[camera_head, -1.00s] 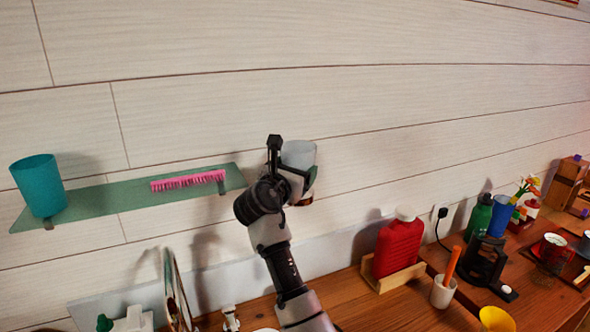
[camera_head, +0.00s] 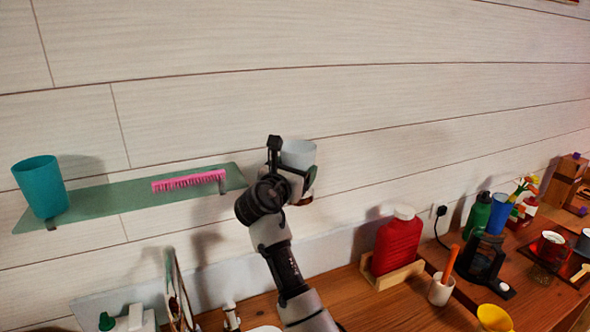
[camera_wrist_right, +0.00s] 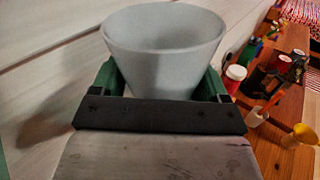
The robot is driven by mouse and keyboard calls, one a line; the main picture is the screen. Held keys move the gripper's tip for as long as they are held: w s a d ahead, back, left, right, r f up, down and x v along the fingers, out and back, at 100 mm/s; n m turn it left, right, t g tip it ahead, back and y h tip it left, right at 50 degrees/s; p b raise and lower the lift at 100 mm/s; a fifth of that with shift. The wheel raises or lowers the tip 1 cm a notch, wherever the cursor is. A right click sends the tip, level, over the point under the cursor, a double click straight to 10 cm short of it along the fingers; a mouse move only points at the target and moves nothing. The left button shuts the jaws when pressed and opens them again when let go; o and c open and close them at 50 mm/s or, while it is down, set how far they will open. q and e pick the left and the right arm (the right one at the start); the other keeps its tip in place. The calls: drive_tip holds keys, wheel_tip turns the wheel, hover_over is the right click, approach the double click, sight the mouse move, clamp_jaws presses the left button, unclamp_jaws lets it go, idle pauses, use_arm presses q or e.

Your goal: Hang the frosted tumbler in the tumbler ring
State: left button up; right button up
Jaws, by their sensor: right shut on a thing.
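The frosted tumbler (camera_head: 299,154) is pale grey-white and stands upright near the wall, right of the shelf's end. It also shows in the right wrist view (camera_wrist_right: 163,50), mouth up, between the two green finger pads. My right gripper (camera_head: 297,178) is shut on the tumbler. A small brown-orange band (camera_head: 304,200) shows just below the tumbler; it may be part of the tumbler ring, but the gripper hides most of it. I cannot tell whether the tumbler sits in a ring. My left gripper is not in view.
A green glass shelf (camera_head: 130,205) on the wall holds a teal cup (camera_head: 41,187) and a pink comb (camera_head: 188,181). The wall above is clear.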

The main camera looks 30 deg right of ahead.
drive_tip(key=shift+f, duration=0.2)
drive_tip(key=shift+f+b, duration=0.45)
drive_tip(key=shift+f, duration=1.3)
drive_tip(key=o, duration=1)
drive_tip(key=shift+o, duration=0.2)
drive_tip(key=b+v, duration=0.3)
drive_tip(key=v, duration=0.7)
drive_tip(key=shift+s+a, duration=0.3)
